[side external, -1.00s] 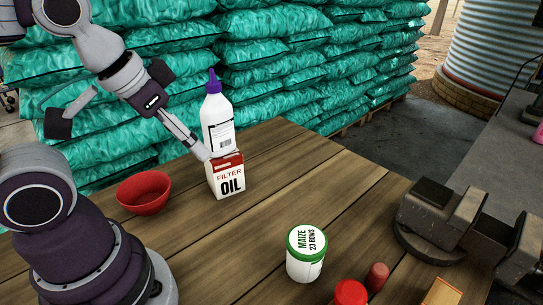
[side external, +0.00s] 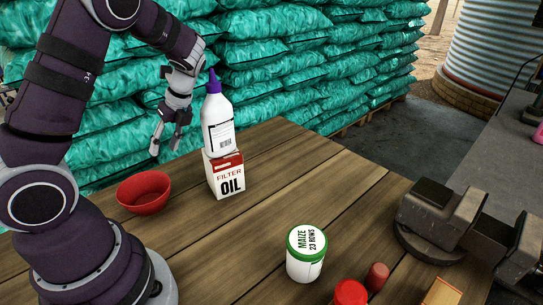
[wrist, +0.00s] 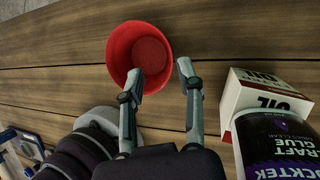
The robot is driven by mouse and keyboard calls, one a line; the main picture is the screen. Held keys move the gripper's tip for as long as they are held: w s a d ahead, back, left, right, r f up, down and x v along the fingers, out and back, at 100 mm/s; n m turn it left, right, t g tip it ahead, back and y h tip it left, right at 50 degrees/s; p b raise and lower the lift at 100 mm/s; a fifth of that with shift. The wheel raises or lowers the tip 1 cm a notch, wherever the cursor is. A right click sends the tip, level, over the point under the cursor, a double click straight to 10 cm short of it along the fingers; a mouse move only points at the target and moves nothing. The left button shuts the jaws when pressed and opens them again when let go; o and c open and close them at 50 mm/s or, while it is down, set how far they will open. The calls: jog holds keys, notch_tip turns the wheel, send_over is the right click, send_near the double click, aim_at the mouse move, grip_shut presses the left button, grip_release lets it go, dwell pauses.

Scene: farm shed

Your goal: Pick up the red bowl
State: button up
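The red bowl (side external: 144,191) stands upright and empty on the wooden table at the left in the side external view. In the wrist view the bowl (wrist: 118,48) is at the top, seen from above. My gripper (side external: 165,150) is above the table, just up and right of the bowl in the side external view. In the wrist view its fingers (wrist: 160,70) are spread apart with nothing between them.
A white oil filter box (side external: 226,178) stands right of the bowl, with a white purple-capped bottle (side external: 217,125) on top, close to my gripper. A maize jar (side external: 306,256), a red-capped container (side external: 350,293) and a vise (side external: 440,215) are farther right. The middle of the table is clear.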

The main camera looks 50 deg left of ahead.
aim_at(165, 175)
jog(key=x, duration=0.5)
jog(key=w+d+x, duration=0.1)
jog(key=x, duration=0.2)
jog(key=shift+f, duration=0.6)
grip_shut()
